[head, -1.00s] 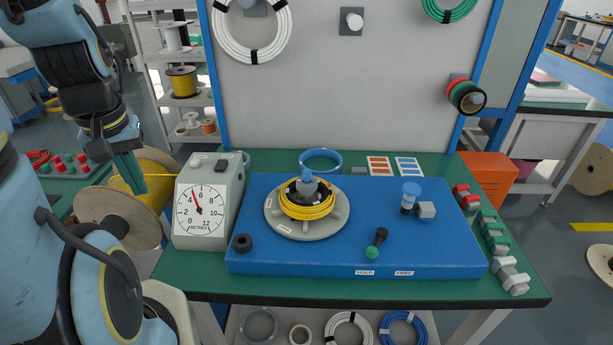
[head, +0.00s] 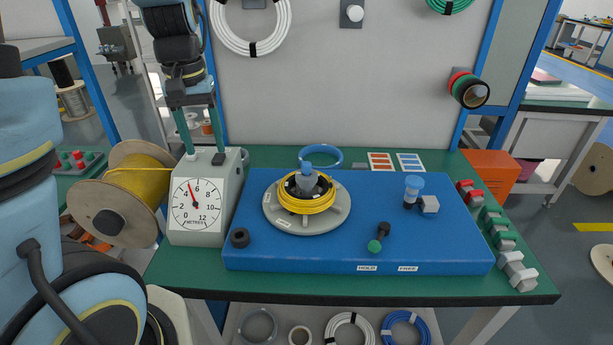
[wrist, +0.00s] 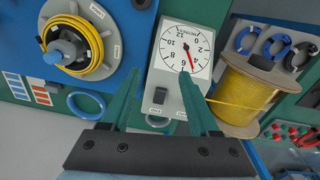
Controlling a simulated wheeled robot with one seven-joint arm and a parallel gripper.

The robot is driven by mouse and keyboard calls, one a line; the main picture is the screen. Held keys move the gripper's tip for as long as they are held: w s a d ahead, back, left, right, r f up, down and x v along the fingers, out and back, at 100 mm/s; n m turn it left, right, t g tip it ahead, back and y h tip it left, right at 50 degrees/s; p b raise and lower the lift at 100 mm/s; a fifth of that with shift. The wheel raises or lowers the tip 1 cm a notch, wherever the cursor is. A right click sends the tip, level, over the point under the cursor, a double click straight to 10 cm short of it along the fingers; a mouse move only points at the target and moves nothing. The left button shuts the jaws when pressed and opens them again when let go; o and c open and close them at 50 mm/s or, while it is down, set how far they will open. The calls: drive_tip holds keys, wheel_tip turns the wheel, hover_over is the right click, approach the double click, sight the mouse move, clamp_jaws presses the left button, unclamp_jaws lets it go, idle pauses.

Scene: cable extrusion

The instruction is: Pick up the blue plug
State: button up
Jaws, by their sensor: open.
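A plug with a round, translucent blue top and a dark lower part (head: 413,188) stands at the right of the blue board (head: 330,250), beside a grey block. Another blue piece, a grey-blue hub with a blue tip (head: 307,178), stands upright in the middle of the yellow cable coil on the grey disc. The hub also shows in the wrist view (wrist: 66,49). I cannot tell for sure which one is the blue plug. My gripper (head: 204,157) is open and empty, its green fingers pointing down above the metre counter (head: 197,210), left of both.
The yellow cable spool (head: 117,207) stands left of the counter. A black ring (head: 240,238) and a green-tipped lever (head: 378,239) are on the board. A blue ring (head: 321,157) lies behind it. Red, green and grey blocks line the table's right edge.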

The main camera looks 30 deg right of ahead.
drive_tip(key=d+m+b, duration=0.2)
drive_tip(key=d, duration=0.8)
drive_tip(key=m, duration=0.3)
hover_over(307, 163)
drive_tip(key=shift+w+f+b, duration=0.25)
drive_tip(key=shift+f+b, duration=0.15)
drive_tip(key=shift+f, duration=0.65)
drive_tip(key=shift+s+f+p, duration=0.2)
drive_tip(key=shift+f+p, duration=0.25)
drive_tip(key=shift+f, duration=2.2)
drive_tip(key=shift+c, duration=0.3)
clamp_jaws()
